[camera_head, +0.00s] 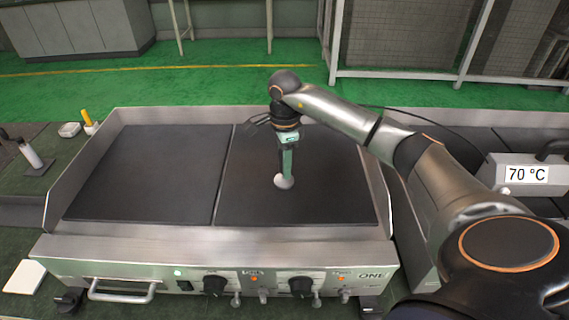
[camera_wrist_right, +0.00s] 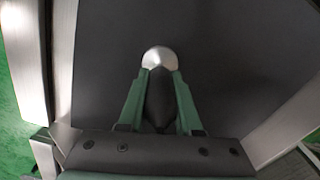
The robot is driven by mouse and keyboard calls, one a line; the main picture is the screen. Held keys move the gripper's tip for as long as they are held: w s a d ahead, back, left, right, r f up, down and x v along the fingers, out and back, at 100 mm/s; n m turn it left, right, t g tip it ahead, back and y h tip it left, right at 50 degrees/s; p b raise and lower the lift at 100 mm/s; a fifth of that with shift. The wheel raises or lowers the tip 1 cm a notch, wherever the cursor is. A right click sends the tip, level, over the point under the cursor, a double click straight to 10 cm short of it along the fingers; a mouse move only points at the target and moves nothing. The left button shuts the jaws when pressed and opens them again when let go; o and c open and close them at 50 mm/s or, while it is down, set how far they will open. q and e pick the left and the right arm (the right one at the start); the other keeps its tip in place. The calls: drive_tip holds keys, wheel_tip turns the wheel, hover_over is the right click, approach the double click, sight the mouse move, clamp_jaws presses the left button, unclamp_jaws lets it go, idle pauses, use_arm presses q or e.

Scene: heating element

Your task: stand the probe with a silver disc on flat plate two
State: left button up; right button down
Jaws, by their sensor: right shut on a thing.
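My right gripper (camera_head: 287,165) is over the right dark plate (camera_head: 330,190) of the griddle, pointing down. Its green fingers (camera_wrist_right: 158,95) are shut on the dark body of the probe (camera_wrist_right: 158,103). The probe's silver disc (camera_head: 284,183) shows below the fingertips, and it also shows as a bright round face in the wrist view (camera_wrist_right: 157,57). The disc is on or just above the plate; I cannot tell whether they touch. The left dark plate (camera_head: 150,175) is bare. The griddle's front panel (camera_head: 215,275) reads "ONE". My left gripper is out of view.
A box reading "70 °C" (camera_head: 527,174) stands right of the griddle, beside more dark surfaces, with a cable behind. Raised metal walls edge the griddle. My right arm covers the right side.

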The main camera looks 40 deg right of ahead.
drive_tip(key=shift+f, duration=0.1)
drive_tip(key=c, duration=0.6)
unclamp_jaws()
drive_tip(key=shift+r, duration=0.2)
wheel_tip(320, 180, up, 12)
drive_tip(key=shift+f, duration=0.1)
